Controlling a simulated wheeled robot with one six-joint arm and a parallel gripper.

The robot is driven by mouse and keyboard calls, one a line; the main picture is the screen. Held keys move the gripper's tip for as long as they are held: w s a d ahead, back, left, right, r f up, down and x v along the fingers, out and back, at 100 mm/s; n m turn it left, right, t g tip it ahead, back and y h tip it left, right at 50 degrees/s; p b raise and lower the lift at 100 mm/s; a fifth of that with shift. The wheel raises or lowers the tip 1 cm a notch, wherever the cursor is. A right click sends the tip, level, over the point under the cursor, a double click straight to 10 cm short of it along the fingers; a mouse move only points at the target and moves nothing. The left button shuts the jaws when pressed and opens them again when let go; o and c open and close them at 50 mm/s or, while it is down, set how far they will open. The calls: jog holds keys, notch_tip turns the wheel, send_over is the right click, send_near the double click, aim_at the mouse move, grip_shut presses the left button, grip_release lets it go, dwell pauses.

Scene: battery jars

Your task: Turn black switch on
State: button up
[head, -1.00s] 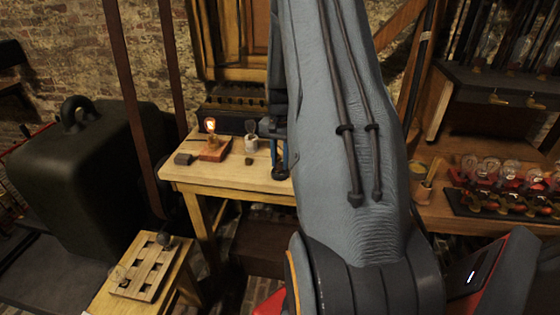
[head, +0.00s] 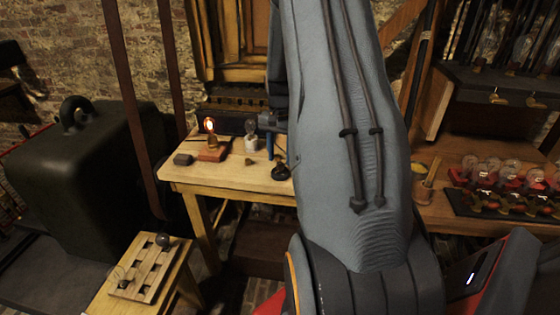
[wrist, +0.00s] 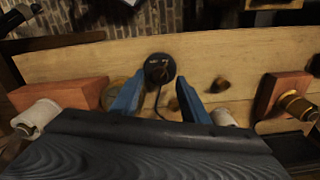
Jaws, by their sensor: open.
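The black switch (head: 281,172) is a small dark round piece on the wooden table, near its right visible part. In the wrist view the switch (wrist: 159,66) is a black disc with small pale marks, and a thin dark strand runs from it toward me. My gripper (wrist: 159,84) has two blue fingers, spread apart, with the switch showing between and just beyond their tips. No contact can be made out. In the head view my gripper (head: 269,150) is just left of and above the switch, partly hidden by my arm.
A glowing bulb on a reddish block (head: 212,154), an unlit bulb in a white holder (head: 251,143) and a dark block (head: 183,159) stand left on the table. A slotted wooden board (head: 143,275) lies on a lower stand. A shelf with several bulbs (head: 500,175) is at right.

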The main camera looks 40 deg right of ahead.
aim_at(280, 163)
jog(key=shift+r+b, duration=0.6)
jog(key=shift+r, duration=2.2)
